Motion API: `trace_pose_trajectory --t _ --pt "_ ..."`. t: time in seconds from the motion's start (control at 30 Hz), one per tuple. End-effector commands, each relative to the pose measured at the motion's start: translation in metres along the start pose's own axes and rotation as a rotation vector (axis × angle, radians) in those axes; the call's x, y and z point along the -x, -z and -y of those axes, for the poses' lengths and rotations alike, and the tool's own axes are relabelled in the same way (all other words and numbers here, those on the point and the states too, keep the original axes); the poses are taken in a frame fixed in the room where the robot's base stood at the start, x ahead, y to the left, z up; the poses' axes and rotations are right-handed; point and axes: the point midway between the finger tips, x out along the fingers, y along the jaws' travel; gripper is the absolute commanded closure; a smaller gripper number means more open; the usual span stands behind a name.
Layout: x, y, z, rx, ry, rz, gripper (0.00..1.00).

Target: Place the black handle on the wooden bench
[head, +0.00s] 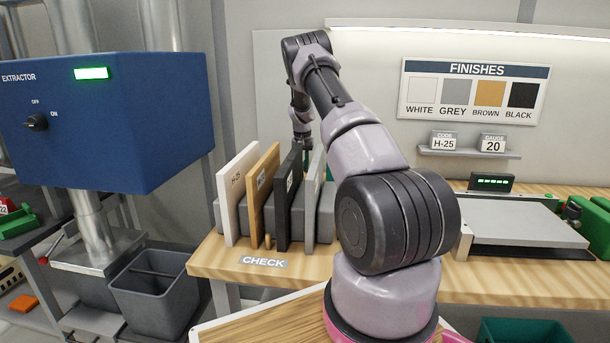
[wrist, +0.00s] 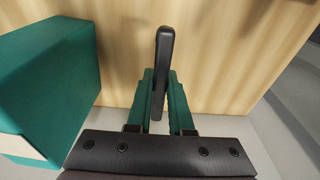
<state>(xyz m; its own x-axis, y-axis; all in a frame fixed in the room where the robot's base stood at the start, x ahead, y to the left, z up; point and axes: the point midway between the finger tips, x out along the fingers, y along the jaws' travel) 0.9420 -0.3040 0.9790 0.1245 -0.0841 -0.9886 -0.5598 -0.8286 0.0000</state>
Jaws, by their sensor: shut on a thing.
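In the wrist view, my gripper (wrist: 160,95) has green fingers closed around a long black handle (wrist: 164,50). The handle sticks out past the fingertips over pale wood of the wooden bench (wrist: 230,50); I cannot tell whether it touches the wood. In the head view, the bench (head: 215,260) runs across the middle. My arm reaches to its back left, and my gripper's fingers and the handle are hidden behind the upright panels.
White (head: 238,200), brown (head: 262,195), black (head: 290,205) and grey (head: 313,190) panels stand upright in a row. A teal box (wrist: 50,85) is close left of my gripper in the wrist view. A flat grey machine (head: 520,225) occupies the bench's right.

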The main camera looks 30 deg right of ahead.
Motion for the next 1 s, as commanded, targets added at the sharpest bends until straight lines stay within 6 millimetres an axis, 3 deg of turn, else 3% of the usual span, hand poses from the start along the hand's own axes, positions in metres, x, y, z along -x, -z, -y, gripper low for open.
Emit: trace_pose_trajectory --t 0.2,0.57,0.6,0.67,1.0 --pt "-0.03 -0.005 0.0 -0.001 0.0 0.002 1.0" --pt "-0.034 -0.005 0.0 0.0 0.0 0.001 1.0" --pt "-0.033 -0.005 0.0 0.0 0.0 0.001 0.69" --pt "-0.033 -0.005 0.0 0.0 0.0 0.001 0.51" --pt "-0.031 -0.005 0.0 0.0 0.0 0.0 0.51"
